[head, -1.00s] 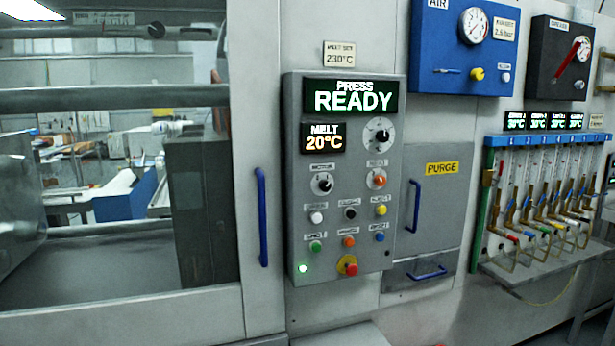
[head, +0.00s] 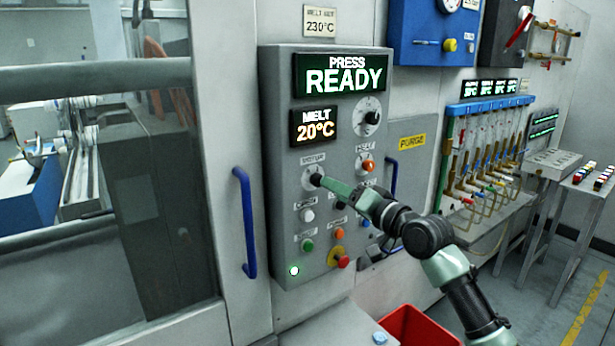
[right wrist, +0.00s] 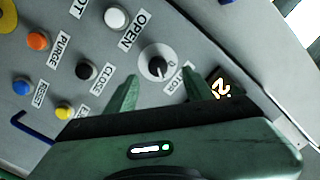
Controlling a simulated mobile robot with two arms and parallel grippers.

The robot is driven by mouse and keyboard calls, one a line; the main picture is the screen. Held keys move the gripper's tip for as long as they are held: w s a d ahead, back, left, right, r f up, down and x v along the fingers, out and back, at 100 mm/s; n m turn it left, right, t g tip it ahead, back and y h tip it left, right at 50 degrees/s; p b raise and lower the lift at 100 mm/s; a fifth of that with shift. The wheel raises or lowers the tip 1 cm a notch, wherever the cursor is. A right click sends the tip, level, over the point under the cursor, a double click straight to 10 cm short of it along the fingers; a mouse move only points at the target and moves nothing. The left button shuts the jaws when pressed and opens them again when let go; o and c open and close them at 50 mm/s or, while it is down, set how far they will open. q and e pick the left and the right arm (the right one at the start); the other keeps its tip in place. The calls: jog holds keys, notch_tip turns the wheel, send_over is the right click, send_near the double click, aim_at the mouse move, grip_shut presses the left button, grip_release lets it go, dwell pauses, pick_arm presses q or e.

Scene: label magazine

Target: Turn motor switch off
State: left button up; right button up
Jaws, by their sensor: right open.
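The motor switch (head: 308,176) is a black rotary knob on a white dial, on the grey press panel (head: 278,120) under the melt display. In the right wrist view the knob (right wrist: 155,62) shows clearly, with a "0" mark beside it and its label partly covered by a finger. My right gripper (head: 322,182) reaches in from the lower right, its tips at the switch. In the right wrist view its two green fingers (right wrist: 160,88) are apart and empty. The knob lies just ahead of the gap between them. Contact cannot be told. My left gripper is not in view.
The display (head: 341,76) reads PRESS READY. Push buttons sit below the switch, including a red emergency stop (head: 342,261); a green lamp (head: 294,271) is lit. A blue door handle (head: 246,222) is to the left. A red bin (head: 420,325) stands below right.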

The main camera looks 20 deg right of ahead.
aim_at(317, 180)
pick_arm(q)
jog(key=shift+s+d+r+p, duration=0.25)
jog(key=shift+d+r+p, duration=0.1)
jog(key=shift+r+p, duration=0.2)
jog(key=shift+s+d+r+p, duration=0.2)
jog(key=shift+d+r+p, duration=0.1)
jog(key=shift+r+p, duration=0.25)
pick_arm(e)
jog(key=x, duration=0.6)
jog(key=shift+w, duration=0.35)
jog(key=shift+d, duration=0.1)
jog(key=shift+f, duration=0.1)
grip_shut()
